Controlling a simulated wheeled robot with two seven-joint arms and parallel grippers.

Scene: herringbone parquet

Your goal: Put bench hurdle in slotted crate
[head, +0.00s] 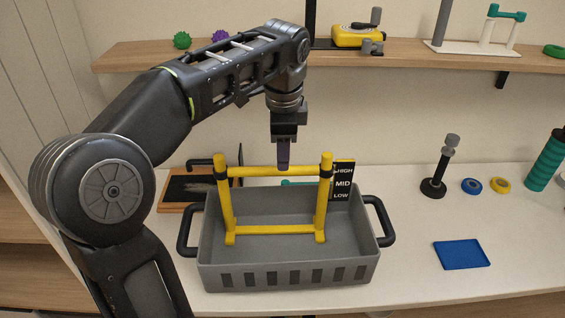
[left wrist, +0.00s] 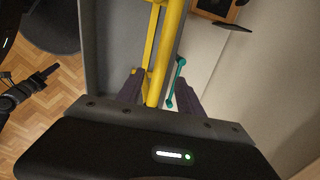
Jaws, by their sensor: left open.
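The yellow bench hurdle (head: 275,230) stands upright inside the grey slotted crate (head: 288,275), its feet and low crossbar within the walls. My left gripper (head: 283,165) points down at the middle of the hurdle's top bar. It is open. In the left wrist view its two dark fingers (left wrist: 160,95) lie on either side of the yellow bar (left wrist: 166,55), with gaps visible. The crate's grey inside (left wrist: 112,50) shows beside it. A dark shape at the left of that view, over the floor, looks like my right arm; its jaws are unclear.
A HIGH/MID/LOW sign (head: 343,182) stands behind the crate's right side, near a teal rod (left wrist: 176,80). A dark framed board (head: 190,187) is at left. A black stand (head: 434,187), tape rolls (head: 471,185) and a blue tray (head: 461,254) are at right. A loaded shelf (head: 400,62) runs behind.

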